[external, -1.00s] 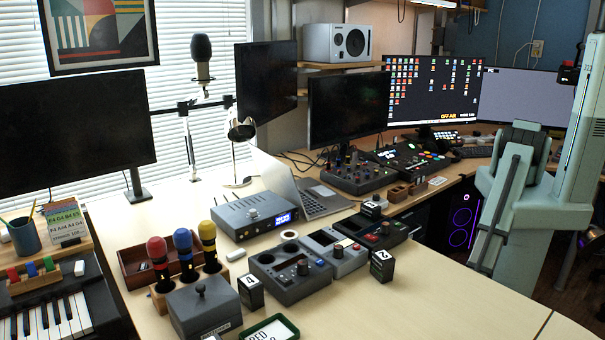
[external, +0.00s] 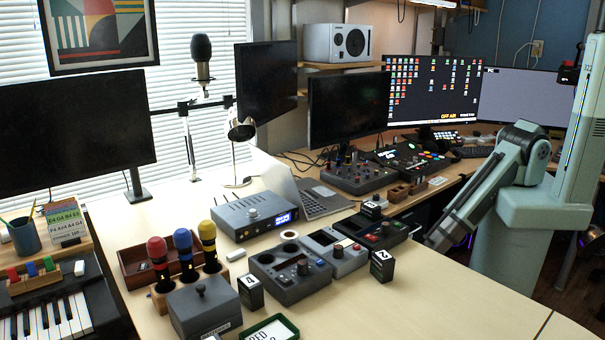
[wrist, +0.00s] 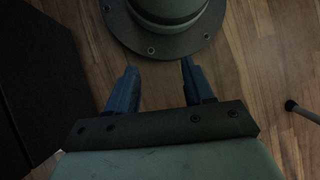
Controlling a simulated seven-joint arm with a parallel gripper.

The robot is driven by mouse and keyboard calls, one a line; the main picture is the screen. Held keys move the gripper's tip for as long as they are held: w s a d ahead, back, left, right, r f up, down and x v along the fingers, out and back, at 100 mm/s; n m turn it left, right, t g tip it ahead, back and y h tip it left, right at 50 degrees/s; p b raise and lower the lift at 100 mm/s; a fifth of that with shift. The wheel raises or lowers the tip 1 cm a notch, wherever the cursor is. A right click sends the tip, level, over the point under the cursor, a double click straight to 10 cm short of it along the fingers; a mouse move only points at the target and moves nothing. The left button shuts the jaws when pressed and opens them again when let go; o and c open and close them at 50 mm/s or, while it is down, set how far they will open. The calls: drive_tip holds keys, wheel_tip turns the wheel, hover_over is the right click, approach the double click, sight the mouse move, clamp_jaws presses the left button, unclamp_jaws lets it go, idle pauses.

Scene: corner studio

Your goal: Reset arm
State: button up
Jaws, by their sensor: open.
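My gripper (wrist: 160,82) shows in the wrist view with its two blue fingers apart and nothing between them. It faces down toward a wooden floor (wrist: 255,85). In the external view my arm is at the right, with its forearm slanting down and left toward the right edge of the desk (external: 420,295). The end of the arm (external: 436,240) is beside the desk edge, right of the small dark block marked 2 (external: 382,265). The fingers cannot be made out in that view.
The desk holds a blue-grey audio unit (external: 255,215), several control boxes (external: 290,270), a laptop (external: 315,200) and three coloured-top handles (external: 182,250) in a wooden rack. The desk's front right is clear. A dark box side (wrist: 40,80) stands left in the wrist view.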

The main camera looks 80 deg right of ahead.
drive_tip(key=s+d+r+m+y, duration=0.1)
drive_tip(key=s+d+r+m, duration=0.1)
drive_tip(key=d+m, duration=0.2)
drive_tip(key=s+d+r+m+y, duration=0.1)
drive_tip(key=s+d+r+m, duration=0.1)
drive_tip(key=d, duration=0.4)
drive_tip(key=shift+s+d+r+m+y, duration=0.2)
drive_tip(key=shift+s+r+m+y, duration=0.15)
drive_tip(key=shift+s+m, duration=0.55)
drive_tip(key=shift+w, duration=0.2)
